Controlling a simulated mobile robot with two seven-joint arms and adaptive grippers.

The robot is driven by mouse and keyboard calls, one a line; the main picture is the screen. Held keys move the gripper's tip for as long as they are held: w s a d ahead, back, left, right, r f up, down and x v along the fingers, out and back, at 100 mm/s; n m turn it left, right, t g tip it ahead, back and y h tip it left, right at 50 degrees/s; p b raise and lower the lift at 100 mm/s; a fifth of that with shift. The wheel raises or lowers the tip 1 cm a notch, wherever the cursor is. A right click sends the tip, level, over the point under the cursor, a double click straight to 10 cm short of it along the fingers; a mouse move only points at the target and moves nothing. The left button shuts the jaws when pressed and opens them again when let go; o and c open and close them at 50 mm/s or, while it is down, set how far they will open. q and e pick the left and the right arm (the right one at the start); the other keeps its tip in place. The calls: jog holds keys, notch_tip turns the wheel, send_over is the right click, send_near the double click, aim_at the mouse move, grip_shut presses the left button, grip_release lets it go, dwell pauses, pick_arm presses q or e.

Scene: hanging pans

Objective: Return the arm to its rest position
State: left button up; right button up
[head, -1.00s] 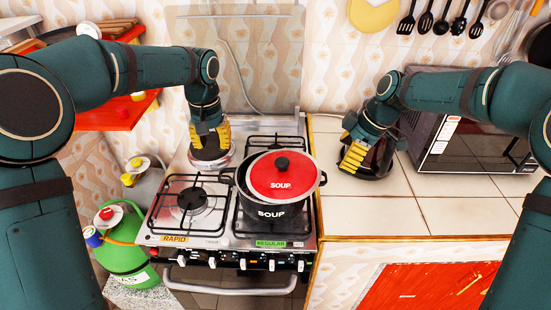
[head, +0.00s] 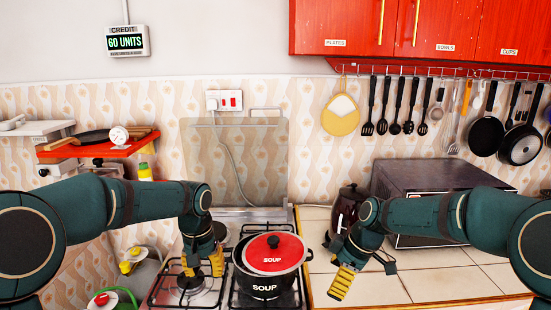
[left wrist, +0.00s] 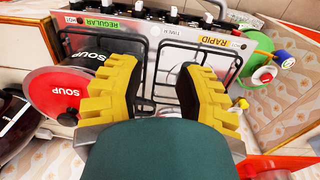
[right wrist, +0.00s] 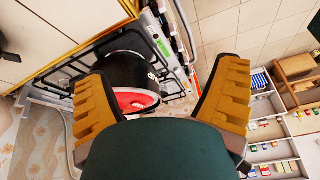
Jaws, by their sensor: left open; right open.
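My left gripper (head: 203,266) is open and empty above the left burners of the gas stove, left of the soup pot. Its two yellow-padded fingers stand apart in the left wrist view (left wrist: 146,88). My right gripper (head: 364,272) is open and empty above the tiled counter, right of the pot. Its spread fingers also show in the right wrist view (right wrist: 160,92). The black soup pot (head: 262,287) stands on the stove with a red lid (head: 272,256) on top. The lid also shows in the left wrist view (left wrist: 58,108).
A dark kettle (head: 347,207) stands behind my right gripper, beside the microwave (head: 430,178). Pans (head: 487,134) and utensils hang from a wall rail below red cabinets (head: 440,25). A red shelf (head: 105,147) holds a pan at left. A green gas bottle (head: 105,300) stands left of the stove.

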pick_arm(q)
jog(key=s+d+f+h, duration=0.1)
jog(key=d+f, duration=0.1)
jog(key=f, duration=0.5)
jog(key=s+d+f+h, duration=0.1)
jog(key=d+f, duration=0.1)
jog(key=f, duration=0.4)
pick_arm(e)
notch_tip(320, 180, down, 12)
jog(key=s+a+m, duration=0.2)
jog(key=m, duration=0.2)
pick_arm(q)
jog(key=s+d+f+n+t+h, duration=0.1)
jog(key=s+d+f, duration=0.1)
jog(key=s+f, duration=1.4)
jog(key=s, duration=0.3)
jog(key=shift+s+d+f+n, duration=0.15)
jog(key=shift+s+d+n, duration=0.25)
pick_arm(e)
jog(key=s+a+f+m, duration=0.1)
jog(key=s+f+m, duration=0.5)
jog(key=s, duration=0.3)
jog(key=s+a+f+m+t, duration=0.1)
jog(key=s+f+m, duration=0.5)
jog(key=s+f, duration=0.3)
jog(key=shift+s+a+m+h, duration=0.3)
jog(key=shift+s+h, duration=0.1)
jog(key=shift+s, duration=0.25)
